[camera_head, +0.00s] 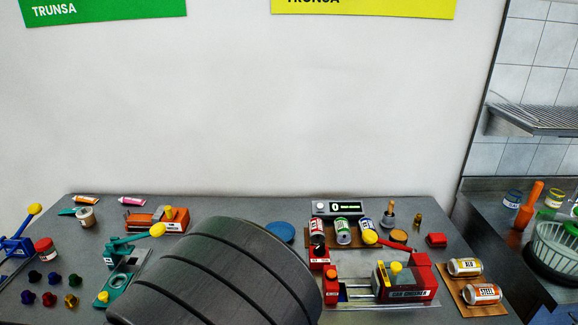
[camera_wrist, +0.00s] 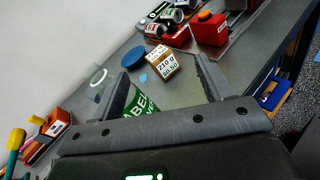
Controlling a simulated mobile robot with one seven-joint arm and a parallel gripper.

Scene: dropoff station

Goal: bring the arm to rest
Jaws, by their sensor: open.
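My gripper (camera_wrist: 160,68) shows in the wrist view with its two fingers spread wide apart. It holds nothing that I can see. A green labelled thing (camera_wrist: 140,103) shows beside the left finger, partly hidden by the gripper's body, and I cannot tell whether it touches. A small labelled box (camera_wrist: 161,62) stands on the table beyond the fingertips. In the head view a large dark ribbed part of my arm (camera_head: 225,275) covers the front middle of the table, and my gripper does not show there.
A blue disc (camera_head: 280,232) lies behind my arm. A sink counter (camera_head: 540,190) adjoins on the right.

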